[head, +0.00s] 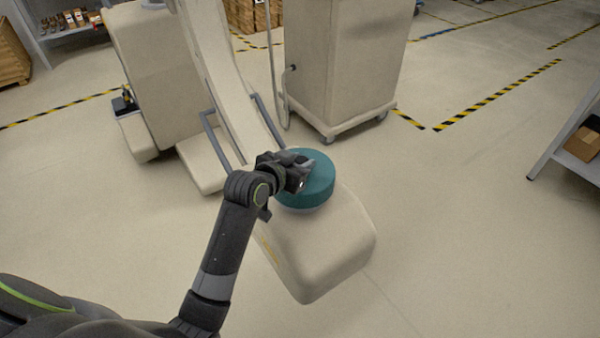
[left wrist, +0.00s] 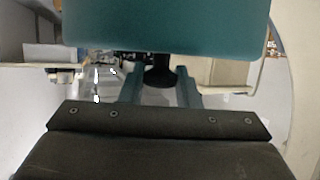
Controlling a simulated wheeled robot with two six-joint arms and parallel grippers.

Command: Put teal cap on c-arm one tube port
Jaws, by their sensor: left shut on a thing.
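The teal cap (head: 318,188) is a thick round disc. In the head view it is at the top end of the C-arm's cream tube housing (head: 318,250), with a grey rim showing just under it. I cannot tell whether the cap is seated or held slightly above. My left gripper (head: 298,180) reaches over the cap from the left and is shut on it, hiding part of its top. In the left wrist view the cap (left wrist: 165,28) fills the upper part, with a dark knob (left wrist: 160,75) between the fingers. The port is hidden by the cap. My right gripper is not in view.
The C-arm's curved cream arm (head: 220,75) rises behind the housing, with grey handle bars (head: 268,118) beside it. A covered cream cart (head: 340,60) on castors stands behind. A grey shelf (head: 575,150) with boxes is at the right edge. The floor at right is clear.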

